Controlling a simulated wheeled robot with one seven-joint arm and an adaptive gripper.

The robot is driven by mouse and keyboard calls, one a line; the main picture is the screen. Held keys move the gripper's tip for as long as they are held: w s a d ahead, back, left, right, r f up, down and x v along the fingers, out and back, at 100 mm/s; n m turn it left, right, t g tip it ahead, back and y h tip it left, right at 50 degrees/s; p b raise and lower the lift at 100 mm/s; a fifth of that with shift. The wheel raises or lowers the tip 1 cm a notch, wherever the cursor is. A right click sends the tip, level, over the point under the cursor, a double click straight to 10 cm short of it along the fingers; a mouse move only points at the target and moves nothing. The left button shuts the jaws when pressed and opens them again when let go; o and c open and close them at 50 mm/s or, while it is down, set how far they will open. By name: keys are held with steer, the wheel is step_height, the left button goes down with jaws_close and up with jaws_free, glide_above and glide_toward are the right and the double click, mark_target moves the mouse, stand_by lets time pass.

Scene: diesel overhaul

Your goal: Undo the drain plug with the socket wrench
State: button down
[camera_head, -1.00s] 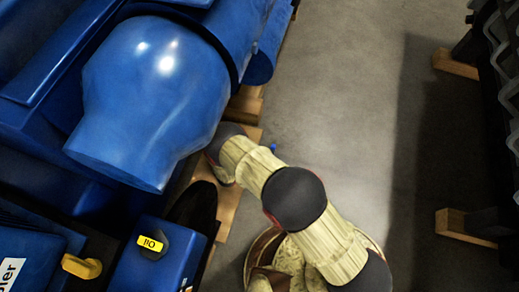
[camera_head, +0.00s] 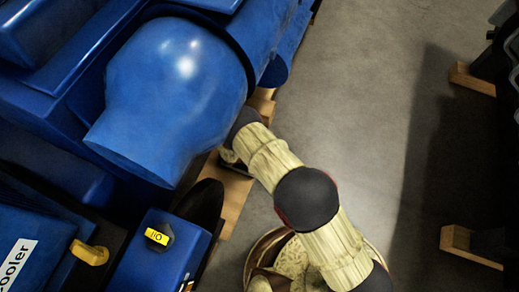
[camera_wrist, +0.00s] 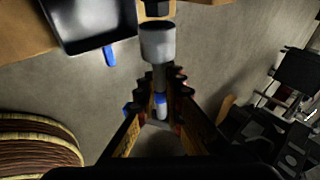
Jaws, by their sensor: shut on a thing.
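My gripper (camera_wrist: 160,88) is shut on the socket wrench (camera_wrist: 159,74) in the wrist view. Its grey cylindrical socket (camera_wrist: 158,42) points up the picture, away from the fingers. A blue band shows on the wrench between the fingers. Just beyond the socket is a dark blocky piece (camera_wrist: 157,8), perhaps the drain plug, cut by the top edge. The socket's end is very close to it; I cannot tell whether they touch. In the head view my arm reaches toward the blue engine (camera_head: 175,95), and the gripper and wrench are hidden there.
A dark shallow tray (camera_wrist: 105,32) with a blue tab (camera_wrist: 109,56) lies left of the socket. A wooden beam (camera_wrist: 25,30) is beside it. The engine rests on wooden timbers (camera_head: 233,205). Concrete floor (camera_head: 370,80) lies open to the right.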

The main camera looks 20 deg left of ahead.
steer(key=shift+r, duration=0.2)
steer(key=shift+a+b, duration=0.45)
steer(key=shift+a, duration=0.65)
steer(key=shift+w, duration=0.1)
steer(key=shift+d, duration=0.1)
steer(key=shift+d, duration=0.6)
steer(key=shift+d+r+g+p, duration=0.1)
steer(key=shift+r+g+p, duration=0.1)
steer(key=shift+g+p, duration=0.8)
steer(key=g+p, duration=0.2)
steer(key=p, duration=0.1)
steer(key=shift+f+n, duration=0.15)
steer(key=shift+n, duration=0.15)
steer(key=shift+f+g+y, duration=0.1)
steer(key=shift+g+y, duration=0.3)
steer(key=shift+g, duration=0.6)
